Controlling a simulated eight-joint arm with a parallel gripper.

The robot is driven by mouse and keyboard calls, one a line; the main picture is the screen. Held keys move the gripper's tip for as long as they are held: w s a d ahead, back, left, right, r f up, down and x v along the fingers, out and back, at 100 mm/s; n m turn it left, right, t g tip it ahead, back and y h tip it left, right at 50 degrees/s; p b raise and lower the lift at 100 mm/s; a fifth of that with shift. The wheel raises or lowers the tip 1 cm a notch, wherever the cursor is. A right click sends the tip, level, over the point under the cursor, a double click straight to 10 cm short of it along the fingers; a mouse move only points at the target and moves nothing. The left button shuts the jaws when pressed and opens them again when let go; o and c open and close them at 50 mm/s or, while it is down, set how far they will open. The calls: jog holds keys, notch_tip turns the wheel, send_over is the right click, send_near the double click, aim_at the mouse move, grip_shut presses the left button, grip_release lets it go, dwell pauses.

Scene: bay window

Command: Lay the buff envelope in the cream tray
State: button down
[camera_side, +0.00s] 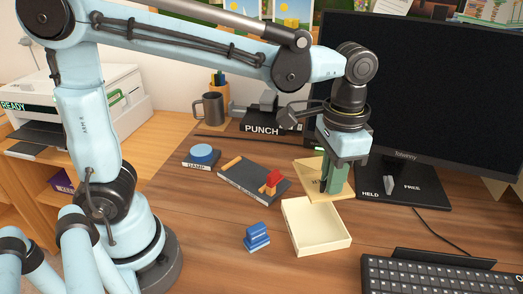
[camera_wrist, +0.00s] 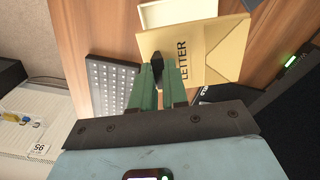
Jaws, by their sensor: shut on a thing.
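The buff envelope (camera_side: 312,188), marked LETTER in the wrist view (camera_wrist: 212,52), is at my gripper (camera_side: 334,190), just behind the cream tray (camera_side: 318,230). The green fingers of my gripper (camera_wrist: 158,66) are shut on the envelope at one edge, where a small dark piece shows between the tips. The envelope's near edge overlaps the tray's back rim in the side view; its exact height above the desk is hard to tell. The tray looks empty in the side view. Part of it shows at the top of the wrist view (camera_wrist: 178,13), partly hidden by the envelope.
A keyboard (camera_side: 440,280) lies right of the tray. A monitor (camera_side: 430,90) stands behind on a dark base. Blue blocks (camera_side: 257,238) sit left of the tray, with a dark board (camera_side: 240,180) bearing red pieces farther back. The desk left of the blocks is clear.

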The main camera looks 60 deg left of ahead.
jog(key=shift+f, duration=6.25)
jog(key=shift+f, duration=0.6)
jog(key=c, duration=1.1)
grip_release()
jog(key=shift+r, duration=0.1)
jog(key=shift+r, duration=3.4)
